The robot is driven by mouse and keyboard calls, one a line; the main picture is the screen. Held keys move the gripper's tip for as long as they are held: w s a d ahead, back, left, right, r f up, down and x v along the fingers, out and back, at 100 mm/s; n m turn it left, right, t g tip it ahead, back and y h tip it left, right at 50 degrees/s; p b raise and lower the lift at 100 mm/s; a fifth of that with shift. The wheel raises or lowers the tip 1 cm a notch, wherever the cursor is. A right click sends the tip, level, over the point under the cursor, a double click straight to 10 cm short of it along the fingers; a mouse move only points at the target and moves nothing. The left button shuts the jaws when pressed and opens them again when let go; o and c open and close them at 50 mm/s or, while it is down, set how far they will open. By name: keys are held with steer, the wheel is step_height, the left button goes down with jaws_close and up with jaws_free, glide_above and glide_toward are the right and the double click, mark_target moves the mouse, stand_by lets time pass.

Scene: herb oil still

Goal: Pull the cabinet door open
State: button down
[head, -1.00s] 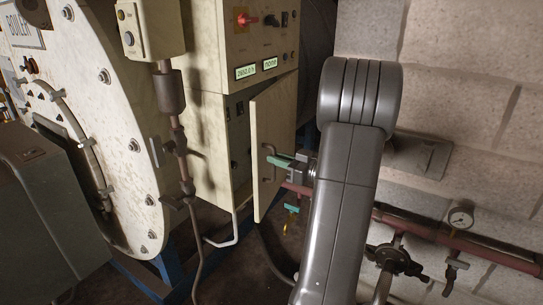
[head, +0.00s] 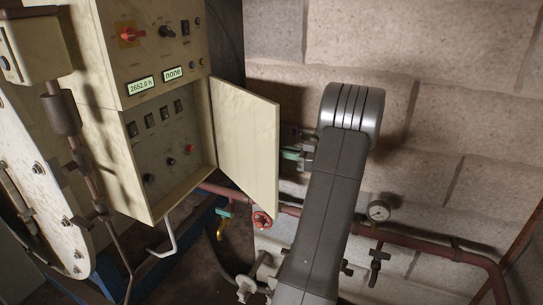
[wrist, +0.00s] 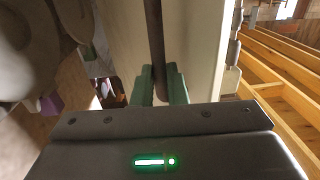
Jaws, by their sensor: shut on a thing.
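The cream cabinet door (head: 247,142) stands wide open in the head view, hinged on the right side of the cabinet (head: 143,178). The interior shows a grey panel with several switches and knobs. In the wrist view my gripper (wrist: 161,88) has its green fingers shut on the dark bar handle (wrist: 155,45) of the door (wrist: 195,50). In the head view my gripper shows only partly, at the door's outer face; the door hides the handle and fingertips there.
A control panel (head: 150,45) with a red switch and two displays sits above the opening. A red pipe (head: 430,238) with a gauge (head: 378,210) runs along the block wall at right. A red valve wheel (head: 262,219) is just below the door. The boiler is at left.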

steer(key=shift+w+d+r, duration=0.1)
steer(key=shift+w+d, duration=0.3)
steer(key=shift+w, duration=0.35)
steer(key=shift+w+d+r, duration=0.1)
steer(key=shift+w+d, duration=0.3)
steer(key=shift+w, duration=0.3)
steer(key=c, duration=1.7)
jaws_free()
steer(key=shift+a, duration=0.15)
steer(key=shift+o, duration=1.2)
steer(key=shift+w+a+f, duration=0.15)
steer(key=shift+a, duration=0.2)
steer(key=b+v, duration=0.2)
steer(key=v, duration=1.2)
steer(key=shift+d, duration=0.2)
